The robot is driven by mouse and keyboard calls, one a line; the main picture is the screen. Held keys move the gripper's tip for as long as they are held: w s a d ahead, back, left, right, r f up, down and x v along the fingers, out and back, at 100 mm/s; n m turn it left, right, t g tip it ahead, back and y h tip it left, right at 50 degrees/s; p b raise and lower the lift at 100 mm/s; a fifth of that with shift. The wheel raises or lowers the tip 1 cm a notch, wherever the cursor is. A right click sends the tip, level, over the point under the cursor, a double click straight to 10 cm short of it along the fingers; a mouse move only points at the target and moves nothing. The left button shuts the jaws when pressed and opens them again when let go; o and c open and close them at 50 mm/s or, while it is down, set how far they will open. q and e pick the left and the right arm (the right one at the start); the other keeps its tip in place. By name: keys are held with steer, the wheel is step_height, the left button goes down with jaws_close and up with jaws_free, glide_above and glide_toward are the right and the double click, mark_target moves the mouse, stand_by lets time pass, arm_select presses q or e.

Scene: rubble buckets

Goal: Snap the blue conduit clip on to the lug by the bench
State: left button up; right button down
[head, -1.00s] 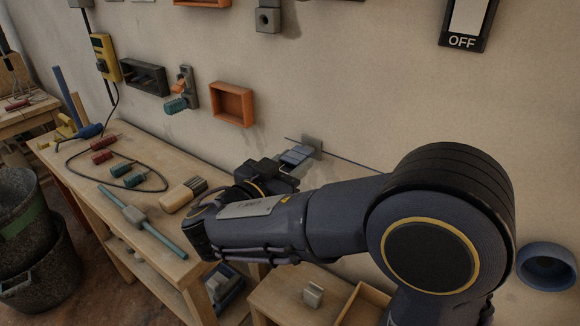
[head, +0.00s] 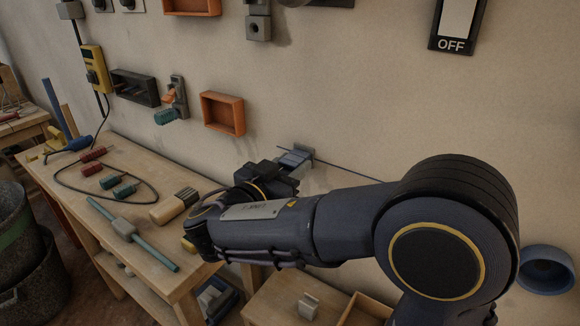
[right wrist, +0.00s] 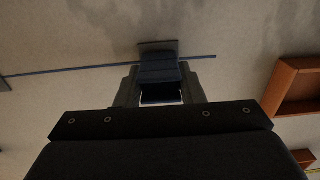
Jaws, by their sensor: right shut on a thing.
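My right gripper (head: 280,172) is at the wall beyond the bench's right end, shut on the blue conduit clip (head: 293,159). In the right wrist view the clip (right wrist: 159,72) sits between the two fingertips (right wrist: 160,92). A grey plate, seemingly the lug (head: 304,151), is on the wall right behind the clip; its upper edge shows in the right wrist view (right wrist: 158,45). The clip covers most of it, and I cannot tell whether they touch or are snapped together. My left gripper is not in view.
A thin blue conduit (head: 350,168) runs along the wall past the plate. The wooden bench (head: 90,225) holds a brush (head: 172,207), a teal rod (head: 158,252) and several red and teal pieces. An orange box (head: 222,113) hangs on the wall. A low wooden stand (head: 265,305) is below my arm.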

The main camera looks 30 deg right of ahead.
steer(key=c, duration=0.9)
jaws_free()
steer(key=v, duration=0.8)
steer(key=shift+d, duration=0.1)
